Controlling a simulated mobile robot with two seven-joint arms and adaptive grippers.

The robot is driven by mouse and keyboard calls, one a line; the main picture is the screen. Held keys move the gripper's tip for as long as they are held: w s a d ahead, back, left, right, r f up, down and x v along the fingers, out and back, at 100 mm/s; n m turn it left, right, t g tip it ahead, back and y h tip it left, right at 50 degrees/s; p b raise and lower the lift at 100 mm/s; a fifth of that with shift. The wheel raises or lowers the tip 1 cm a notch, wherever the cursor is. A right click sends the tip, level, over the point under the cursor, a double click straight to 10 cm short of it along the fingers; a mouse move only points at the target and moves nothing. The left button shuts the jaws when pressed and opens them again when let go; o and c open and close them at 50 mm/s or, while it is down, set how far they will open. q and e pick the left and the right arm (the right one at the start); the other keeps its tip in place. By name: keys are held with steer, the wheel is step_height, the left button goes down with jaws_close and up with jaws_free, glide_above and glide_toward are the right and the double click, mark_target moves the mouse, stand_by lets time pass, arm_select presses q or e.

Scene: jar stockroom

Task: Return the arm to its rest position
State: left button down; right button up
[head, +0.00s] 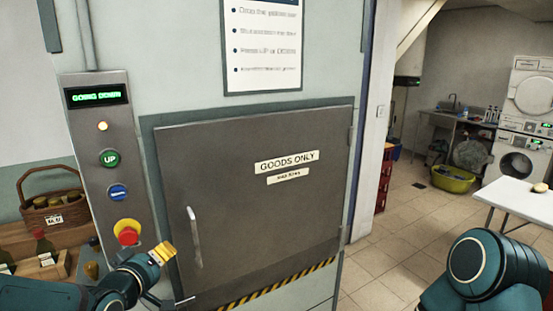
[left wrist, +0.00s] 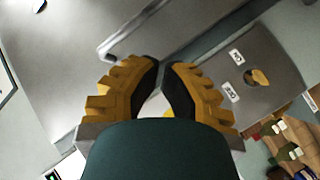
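My left gripper (head: 163,252) is at the lower left of the head view, in front of the lower edge of the control panel (head: 100,170) and beside its red stop button (head: 127,232). In the left wrist view its yellow fingers (left wrist: 163,68) come together at the tips, with nothing visible between them. My right arm shows at the lower right of the head view; its gripper is out of the picture.
The panel display (head: 96,96) reads "GOING DOWN". The grey "GOODS ONLY" hatch (head: 250,215) is closed, with a handle (head: 194,237) at its left. A basket (head: 52,212) with bottles stands at left. A white table (head: 515,200) stands at right.

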arm_select(q)
steer(key=d+f+m+g, duration=0.1)
steer(key=d+f+g, duration=0.3)
steer(key=f, duration=0.8)
steer(key=s+d+f+m+g, duration=0.1)
steer(key=s+d+f+g, duration=0.2)
steer(key=s+f, duration=0.3)
steer(key=s+d+f+m+g+h+b, duration=0.1)
steer(key=s+d+f, duration=0.4)
steer(key=f, duration=0.5)
steer(key=s+d+f+m+g, duration=0.3)
steer(key=s+f+g, duration=0.2)
steer(key=s+f, duration=0.2)
steer(key=shift+s+d+f+h, duration=0.15)
steer(key=shift+d+f+h, duration=0.2)
steer(key=shift+f, duration=0.55)
stand_by(2.7)
